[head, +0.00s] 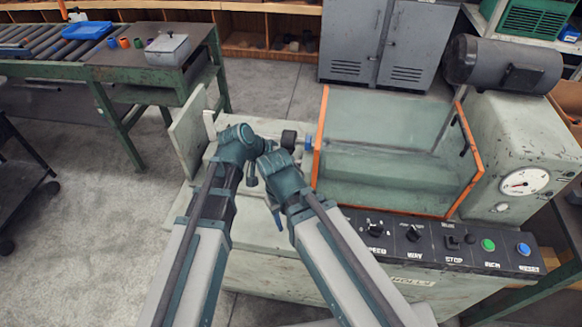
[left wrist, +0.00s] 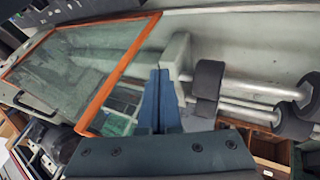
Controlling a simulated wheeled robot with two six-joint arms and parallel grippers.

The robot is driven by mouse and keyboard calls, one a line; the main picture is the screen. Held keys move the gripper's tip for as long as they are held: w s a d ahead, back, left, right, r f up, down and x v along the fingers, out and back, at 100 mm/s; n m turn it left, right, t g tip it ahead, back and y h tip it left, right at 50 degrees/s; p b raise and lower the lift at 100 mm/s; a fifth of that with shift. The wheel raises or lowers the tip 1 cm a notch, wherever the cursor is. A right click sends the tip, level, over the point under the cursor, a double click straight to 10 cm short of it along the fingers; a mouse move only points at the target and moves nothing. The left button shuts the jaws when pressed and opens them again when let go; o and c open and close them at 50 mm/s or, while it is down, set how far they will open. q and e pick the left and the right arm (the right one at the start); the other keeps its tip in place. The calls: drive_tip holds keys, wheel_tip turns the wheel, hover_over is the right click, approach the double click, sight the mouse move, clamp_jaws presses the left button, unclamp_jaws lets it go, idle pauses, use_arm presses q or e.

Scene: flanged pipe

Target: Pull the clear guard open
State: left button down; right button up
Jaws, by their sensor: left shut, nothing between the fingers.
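The clear guard (head: 390,140) is a see-through panel in an orange frame, over the machine's bed in the head view. A small dark piece shows at its right edge. In the left wrist view the guard (left wrist: 75,65) fills the left side. My left gripper (left wrist: 162,76) is shut and empty there, its blue fingers just right of the orange frame's edge. I cannot tell whether they touch the frame. In the head view both arms end close together left of the guard. The right gripper's fingers cannot be made out.
Dark rings (left wrist: 208,82) on metal rods lie right of the left fingers. The control panel (head: 440,240) with knobs and buttons runs below the guard. A gauge (head: 524,182) and a motor (head: 503,64) are at the right. Open floor (head: 90,240) lies at the left.

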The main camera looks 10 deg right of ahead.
use_arm(q)
drive_tip(key=p+v, duration=0.7)
drive_tip(key=v, duration=0.2)
drive_tip(key=shift+r, duration=0.3)
drive_tip(key=shift+s+d, duration=0.1)
drive_tip(key=shift+s, duration=0.05)
drive_tip(key=s+a+f+n+g+y, duration=0.1)
drive_tip(key=s+a+f+n+y, duration=0.15)
drive_tip(key=a, duration=0.75)
drive_tip(key=s+a+f+n+g+y, duration=0.15)
drive_tip(key=s+a+y, duration=0.25)
drive_tip(key=a, duration=0.5)
drive_tip(key=s+d+m+y, duration=0.1)
drive_tip(key=s+d+m, duration=0.2)
drive_tip(key=s+d, duration=0.3)
drive_tip(key=d, duration=0.4)
drive_tip(key=shift+f+y, duration=0.3)
drive_tip(key=shift+y, duration=0.05)
